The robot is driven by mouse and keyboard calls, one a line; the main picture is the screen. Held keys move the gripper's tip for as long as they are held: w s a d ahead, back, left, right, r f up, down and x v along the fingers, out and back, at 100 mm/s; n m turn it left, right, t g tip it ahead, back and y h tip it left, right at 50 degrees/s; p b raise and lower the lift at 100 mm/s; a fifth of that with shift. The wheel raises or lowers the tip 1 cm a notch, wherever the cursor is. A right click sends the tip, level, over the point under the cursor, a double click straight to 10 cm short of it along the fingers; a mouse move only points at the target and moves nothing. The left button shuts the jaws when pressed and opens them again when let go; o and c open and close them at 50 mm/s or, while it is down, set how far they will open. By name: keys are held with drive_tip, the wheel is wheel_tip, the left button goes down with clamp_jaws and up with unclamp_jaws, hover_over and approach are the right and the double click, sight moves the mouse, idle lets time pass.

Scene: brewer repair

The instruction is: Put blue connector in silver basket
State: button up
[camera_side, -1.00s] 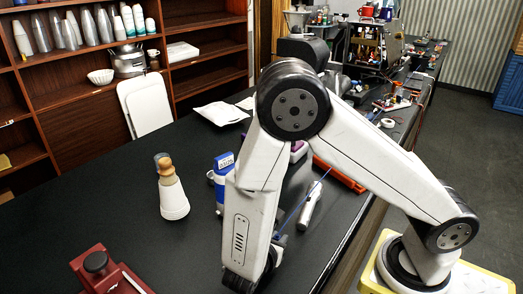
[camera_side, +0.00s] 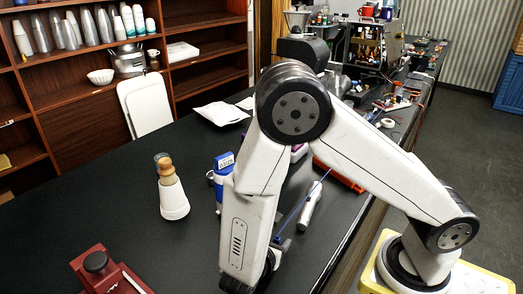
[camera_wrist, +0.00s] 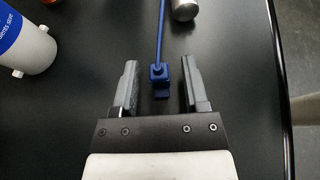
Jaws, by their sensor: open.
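In the wrist view, the blue connector (camera_wrist: 159,74) is a small block on the end of a blue cable that runs up the picture. My gripper (camera_wrist: 162,70) is open, with one finger on each side of the connector and a gap on both sides. Whether the fingers are level with it in height I cannot tell. I cannot make out a silver basket with certainty.
A blue-and-white bottle (camera_wrist: 27,38) lies left of my gripper in the wrist view. A silver cylinder (camera_wrist: 185,9) lies ahead of it, beside the cable. In the side view, a white cone-shaped object (camera_side: 173,196) stands on the black table; its left part is mostly clear.

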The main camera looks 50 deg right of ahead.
drive_tip(key=shift+v, duration=3.4)
drive_tip(key=shift+f, duration=0.15)
drive_tip(key=shift+o, duration=0.5)
